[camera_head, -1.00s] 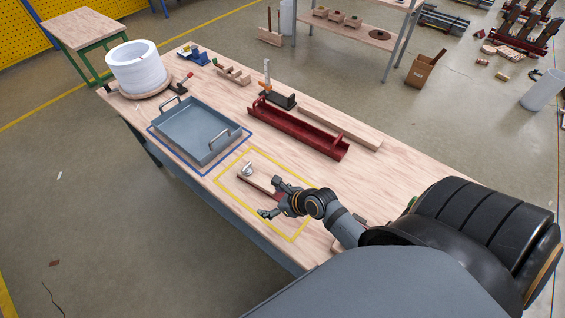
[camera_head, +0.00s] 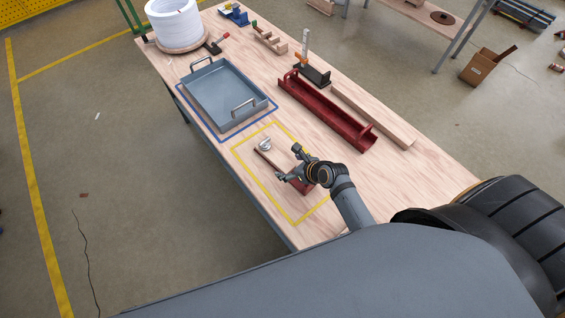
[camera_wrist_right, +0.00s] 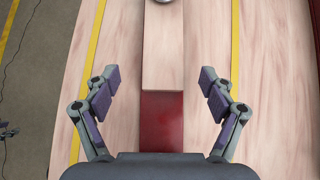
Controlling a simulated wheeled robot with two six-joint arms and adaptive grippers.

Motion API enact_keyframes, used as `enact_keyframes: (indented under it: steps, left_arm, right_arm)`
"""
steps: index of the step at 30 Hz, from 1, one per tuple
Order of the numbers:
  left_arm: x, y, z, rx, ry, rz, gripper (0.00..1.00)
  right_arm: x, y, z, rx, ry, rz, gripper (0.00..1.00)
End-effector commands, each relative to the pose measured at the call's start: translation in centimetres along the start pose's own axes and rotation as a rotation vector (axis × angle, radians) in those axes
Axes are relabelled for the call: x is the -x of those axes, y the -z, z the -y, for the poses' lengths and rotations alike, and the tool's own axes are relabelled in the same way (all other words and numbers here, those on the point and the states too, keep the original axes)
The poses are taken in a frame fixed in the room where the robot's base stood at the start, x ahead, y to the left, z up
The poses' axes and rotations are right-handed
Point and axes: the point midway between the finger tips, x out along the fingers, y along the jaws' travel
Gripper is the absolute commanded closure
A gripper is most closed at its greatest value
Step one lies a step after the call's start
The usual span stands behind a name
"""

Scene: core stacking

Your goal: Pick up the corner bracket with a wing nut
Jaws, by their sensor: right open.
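A narrow piece with a pale wooden top (camera_wrist_right: 163,45) and a dark red part (camera_wrist_right: 161,120) lies inside the yellow tape outline on the bench. A small silver fitting (camera_head: 264,145) sits at its far end, and only its edge shows at the top of the right wrist view (camera_wrist_right: 163,2). I cannot make out the wing nut clearly. My right gripper (camera_head: 289,163) is open and empty above this piece. In the right wrist view its two fingers stand apart, one on each side of the piece, without visible contact. My left gripper is not in view.
A grey-blue tray (camera_head: 222,112) with two handles stands in a blue outline to the left. A long red channel (camera_head: 325,113) and a wooden bar (camera_head: 375,118) lie behind. A white spool (camera_head: 174,22) and small clamps stand at the far end. Bare bench lies right of the yellow outline.

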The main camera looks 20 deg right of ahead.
Motion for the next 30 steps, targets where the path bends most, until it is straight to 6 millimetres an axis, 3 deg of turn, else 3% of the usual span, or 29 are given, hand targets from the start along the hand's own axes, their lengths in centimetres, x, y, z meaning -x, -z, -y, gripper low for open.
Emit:
enact_keyframes:
  steps: [6, 15, 30]
  left_arm:
    - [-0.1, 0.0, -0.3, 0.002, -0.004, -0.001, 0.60]
    - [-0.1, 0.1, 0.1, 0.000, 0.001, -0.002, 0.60]
    - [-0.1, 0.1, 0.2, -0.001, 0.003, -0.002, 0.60]
  right_arm:
    - [-3.6, -0.1, 0.5, -0.003, 0.000, 0.001, 0.17]
    - [-4.1, 0.0, 0.5, -0.001, 0.001, 0.001, 0.18]
    - [-4.1, 0.0, 0.5, -0.001, 0.001, 0.000, 0.86]
